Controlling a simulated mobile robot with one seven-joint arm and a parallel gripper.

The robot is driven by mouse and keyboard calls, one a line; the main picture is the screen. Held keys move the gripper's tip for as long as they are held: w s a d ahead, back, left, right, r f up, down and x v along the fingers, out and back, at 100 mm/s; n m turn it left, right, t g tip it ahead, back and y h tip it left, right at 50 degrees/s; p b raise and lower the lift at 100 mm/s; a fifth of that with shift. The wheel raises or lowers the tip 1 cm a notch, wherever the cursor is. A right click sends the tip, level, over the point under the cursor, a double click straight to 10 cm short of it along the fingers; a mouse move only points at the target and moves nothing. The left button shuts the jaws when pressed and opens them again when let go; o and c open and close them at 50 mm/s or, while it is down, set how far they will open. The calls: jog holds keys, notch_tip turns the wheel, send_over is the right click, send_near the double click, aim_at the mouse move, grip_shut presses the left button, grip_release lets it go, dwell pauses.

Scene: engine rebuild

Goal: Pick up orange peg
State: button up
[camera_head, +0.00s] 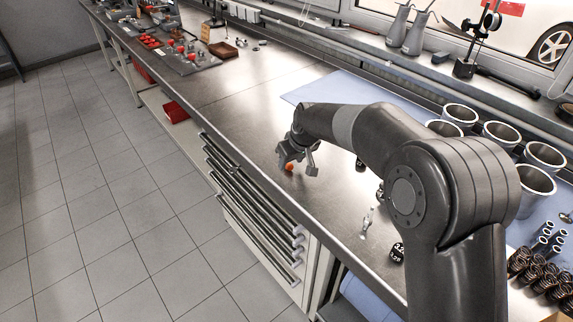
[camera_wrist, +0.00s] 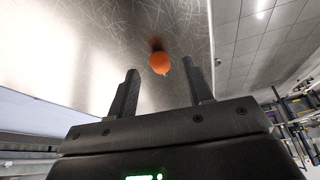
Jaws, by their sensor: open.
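The orange peg (camera_head: 289,167) is a small orange piece on the metal workbench, near its front edge, in the head view. In the wrist view the orange peg (camera_wrist: 160,63) shows as a rounded orange end with a dark shadow behind it. My gripper (camera_head: 298,166) is open, with its fingers close around the peg's place in the head view. I cannot tell whether a finger touches the peg.
The steel workbench (camera_head: 237,110) is mostly bare left of my arm. Metal cylinders (camera_head: 536,180) and coil springs (camera_head: 530,262) are at the right. Small dark round pieces (camera_head: 397,253) and a clear small item (camera_head: 367,224) lie near the front edge. Drawers (camera_head: 250,200) are below.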

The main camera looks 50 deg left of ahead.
jog(key=shift+x, duration=1)
jog(key=shift+r, duration=0.1)
grip_shut()
